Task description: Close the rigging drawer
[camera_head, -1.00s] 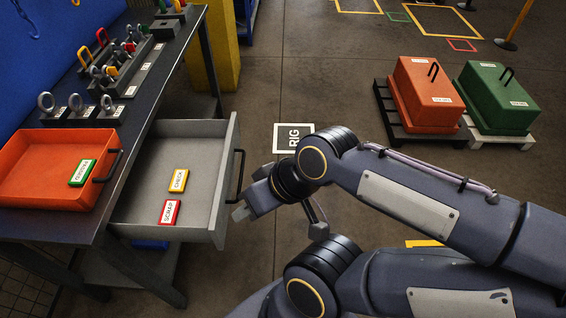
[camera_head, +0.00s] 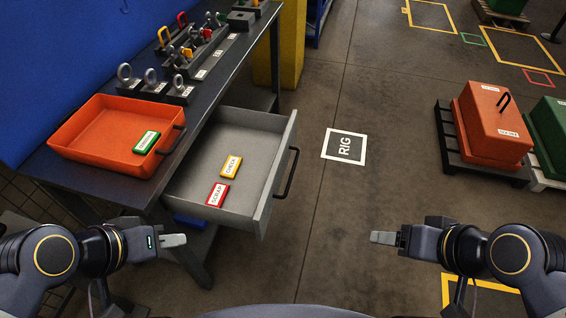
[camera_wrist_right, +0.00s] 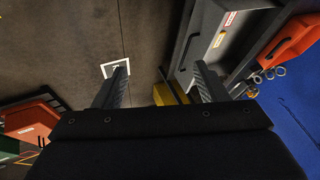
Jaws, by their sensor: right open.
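The grey rigging drawer (camera_head: 278,168) stands pulled out from under the dark workbench, with its dark bar handle (camera_head: 290,172) facing right. Inside lie a yellow CHECK tag (camera_head: 231,167) and a red SCRAP tag (camera_head: 217,195). My left gripper (camera_head: 174,240) is in front of the bench, below the drawer in the picture and apart from it; its finger gap cannot be made out. My right gripper (camera_head: 384,238) is over the floor to the right of the drawer, well clear of the handle. In the right wrist view its fingers (camera_wrist_right: 160,82) are apart and empty, and the drawer (camera_wrist_right: 192,43) shows beyond them.
An orange tray (camera_head: 75,135) with a green tag (camera_head: 147,142) sits on the bench (camera_head: 195,128), near several shackles and eyebolts. A RIG floor mark (camera_head: 344,146) lies on clear floor right of the drawer. Orange (camera_head: 490,125) and green weights stand on pallets at right.

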